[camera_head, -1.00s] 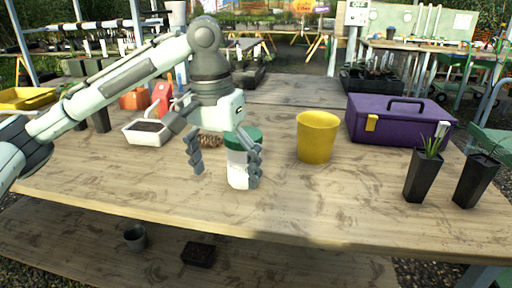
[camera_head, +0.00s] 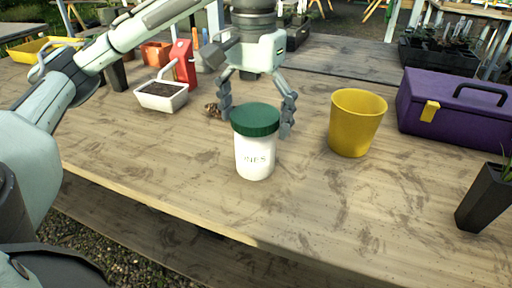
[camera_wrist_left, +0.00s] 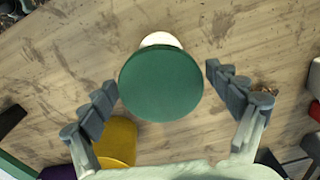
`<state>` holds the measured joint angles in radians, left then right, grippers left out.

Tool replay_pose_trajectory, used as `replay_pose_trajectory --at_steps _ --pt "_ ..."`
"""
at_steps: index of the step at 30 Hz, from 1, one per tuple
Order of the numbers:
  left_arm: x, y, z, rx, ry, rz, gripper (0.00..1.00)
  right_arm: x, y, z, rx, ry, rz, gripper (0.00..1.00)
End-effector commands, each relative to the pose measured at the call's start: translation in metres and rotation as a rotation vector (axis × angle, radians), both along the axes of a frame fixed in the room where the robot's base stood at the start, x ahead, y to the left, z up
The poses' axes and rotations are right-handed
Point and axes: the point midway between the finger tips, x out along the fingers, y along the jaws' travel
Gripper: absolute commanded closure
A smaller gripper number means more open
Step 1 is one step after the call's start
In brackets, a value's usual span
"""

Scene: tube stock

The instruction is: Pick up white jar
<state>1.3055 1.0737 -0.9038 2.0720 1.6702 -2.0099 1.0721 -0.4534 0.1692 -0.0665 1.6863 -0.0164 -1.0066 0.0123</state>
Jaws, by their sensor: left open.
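My left gripper (camera_head: 256,125) is open and empty, pointing down behind the jar in the head view. In the left wrist view the lid (camera_wrist_left: 161,82) shows from above, between and ahead of the open fingers (camera_wrist_left: 162,90), with a sliver of the white body past its edge. The fingers look apart from the jar. My right gripper is not in view.
A yellow pot (camera_head: 356,122) stands right of the jar, and a purple toolbox (camera_head: 450,105) is farther right. A white tray of soil (camera_head: 162,96) and a red item (camera_head: 183,65) stand at left. The table in front of the jar is clear.

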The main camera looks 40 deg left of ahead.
Motion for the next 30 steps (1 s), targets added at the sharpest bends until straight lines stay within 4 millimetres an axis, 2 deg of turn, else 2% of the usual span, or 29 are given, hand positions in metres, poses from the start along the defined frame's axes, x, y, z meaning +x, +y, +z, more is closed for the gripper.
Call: replay_pose_trajectory --at_steps 2,7,11,17,20,30 --pt "0.000 0.000 -0.011 0.000 0.002 -0.001 0.11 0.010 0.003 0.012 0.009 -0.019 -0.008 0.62" --pt "0.001 0.000 -0.036 0.001 0.001 0.003 0.11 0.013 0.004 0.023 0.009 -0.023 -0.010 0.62" --pt "0.001 0.000 -0.043 0.001 -0.002 0.005 0.11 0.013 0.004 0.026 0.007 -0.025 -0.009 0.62" --pt "0.002 0.000 -0.043 0.001 -0.002 0.005 0.11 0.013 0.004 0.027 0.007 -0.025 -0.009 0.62" --pt "0.002 0.000 -0.043 0.001 -0.002 0.005 0.21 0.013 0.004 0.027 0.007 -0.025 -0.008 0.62" --pt "0.002 0.000 -0.043 0.001 -0.002 0.005 0.63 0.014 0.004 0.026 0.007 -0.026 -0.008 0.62"
